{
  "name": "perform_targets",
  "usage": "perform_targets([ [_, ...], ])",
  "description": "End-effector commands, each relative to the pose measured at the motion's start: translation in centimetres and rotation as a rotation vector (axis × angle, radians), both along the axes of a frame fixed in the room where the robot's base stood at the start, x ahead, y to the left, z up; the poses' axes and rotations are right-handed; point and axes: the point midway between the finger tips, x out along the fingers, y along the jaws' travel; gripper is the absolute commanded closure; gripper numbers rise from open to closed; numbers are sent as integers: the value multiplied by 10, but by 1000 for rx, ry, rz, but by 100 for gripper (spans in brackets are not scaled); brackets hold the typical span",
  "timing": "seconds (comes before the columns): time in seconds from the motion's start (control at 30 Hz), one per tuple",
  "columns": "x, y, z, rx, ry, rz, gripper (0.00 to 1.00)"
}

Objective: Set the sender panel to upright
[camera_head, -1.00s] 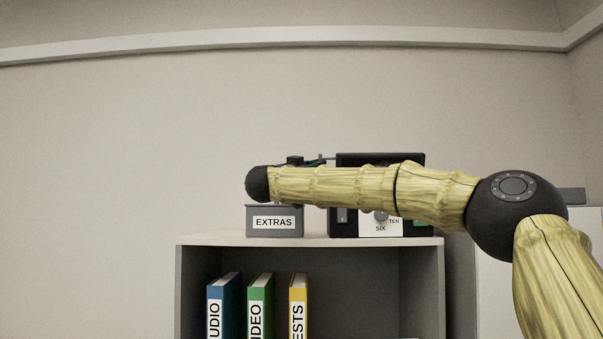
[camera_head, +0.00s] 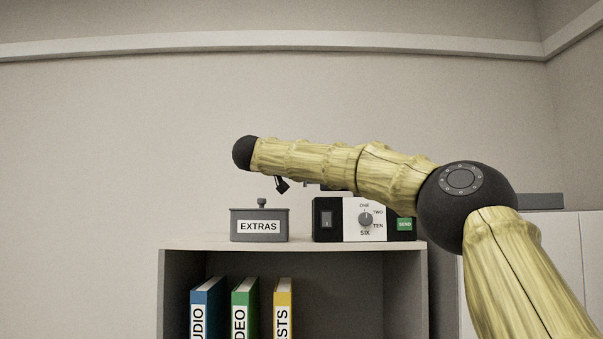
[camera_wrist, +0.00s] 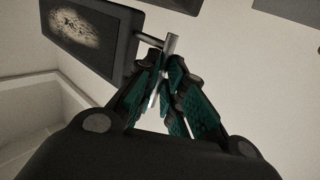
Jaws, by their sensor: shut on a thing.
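The sender unit (camera_head: 326,232) stands on the shelf top in the head view, with a switch, a white dial plate and a green SEND button. In the wrist view a dark flat panel (camera_wrist: 95,68) with a bright glare patch fills the upper left. A short grey bar handle (camera_wrist: 171,46) sticks out from its edge. My gripper (camera_wrist: 166,72) is shut on this handle. The panel's tilt cannot be told from these views. My gripper is mostly hidden behind my arm in the head view.
A grey EXTRAS box (camera_head: 241,236) with a knobbed lid stands left of the sender unit, close beside it. Several binders (camera_head: 243,310) stand in the shelf (camera_head: 200,244) below. Bare wall lies behind. A pale cabinet (camera_head: 545,250) stands at the right.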

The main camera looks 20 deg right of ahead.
Motion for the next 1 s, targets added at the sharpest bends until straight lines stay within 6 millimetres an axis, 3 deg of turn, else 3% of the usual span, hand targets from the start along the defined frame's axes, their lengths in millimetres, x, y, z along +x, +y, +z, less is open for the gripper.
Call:
perform_targets([
  [0.17,0,-1,-1,0,2,-1,100],
  [0.2,0,-1,-1,0,2,-1,88],
  [0.3,0,-1,-1,0,1,-1,70],
  [0.33,0,-1,-1,-1,1,-1,68],
  [0.73,-3,4,1,-1,-1,0,68],
  [1.0,-27,37,4,-2,0,1,68],
])
